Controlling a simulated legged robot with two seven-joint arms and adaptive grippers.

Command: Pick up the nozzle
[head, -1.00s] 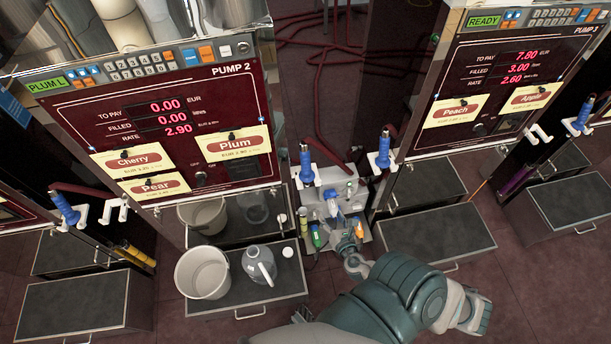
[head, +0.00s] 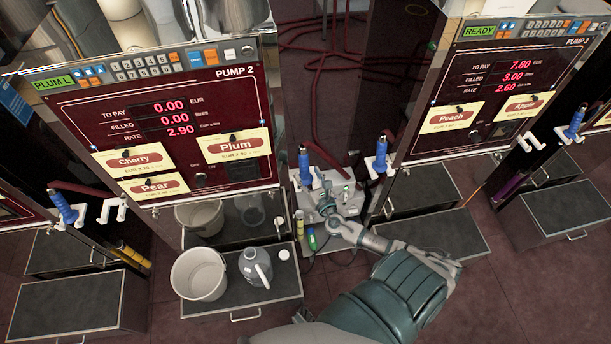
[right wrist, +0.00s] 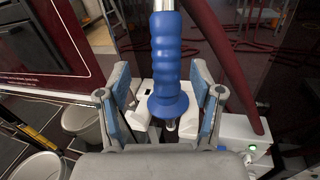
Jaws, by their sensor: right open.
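A blue-handled nozzle (head: 305,166) hangs upright in a white holder at the right side of Pump 2. My right gripper (head: 323,200) is just below and to the right of it in the head view. In the right wrist view the ribbed blue grip of the nozzle (right wrist: 170,60) stands between the two open fingers, with a gap visible on each side. The white holder (right wrist: 143,92) shows behind the nozzle. The nozzle's lower end is partly hidden by the holder. My left gripper is not in view.
Another blue nozzle (head: 381,158) hangs to the right, on Pump 3. A grey-white box (head: 345,190) stands between the pumps, below my right gripper. A white bucket (head: 199,274) and a grey jug (head: 255,266) stand on the drawer ledge. A dark red hose runs beside the nozzle.

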